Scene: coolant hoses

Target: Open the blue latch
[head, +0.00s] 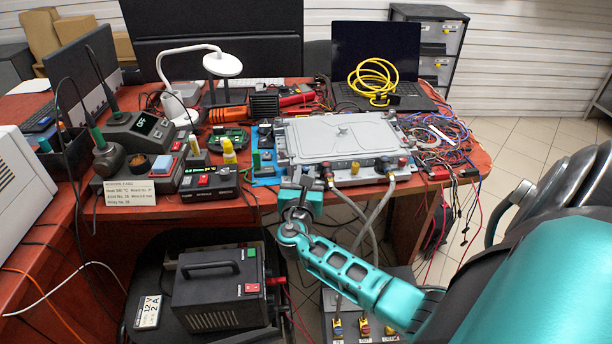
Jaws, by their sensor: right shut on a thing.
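A flat grey metal case (345,140) lies on the red-brown table, with a row of coloured fittings along its front side. My right gripper (301,184) is at the front left end of that row. It is shut on a small part there, which seems to be the blue latch; the fingers hide most of it, so I cannot tell its position. Just right of the gripper is a red fitting (328,168) with a grey hose (352,205) hanging from it. A second grey hose (386,197) hangs from the right end. My left gripper is not in view.
A grey unit with coloured connectors (364,328) stands below the table. A black power supply (219,288) sits on a chair at lower left. Tools, meters and a lamp (222,64) crowd the table's left; tangled wires (445,138) lie at right.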

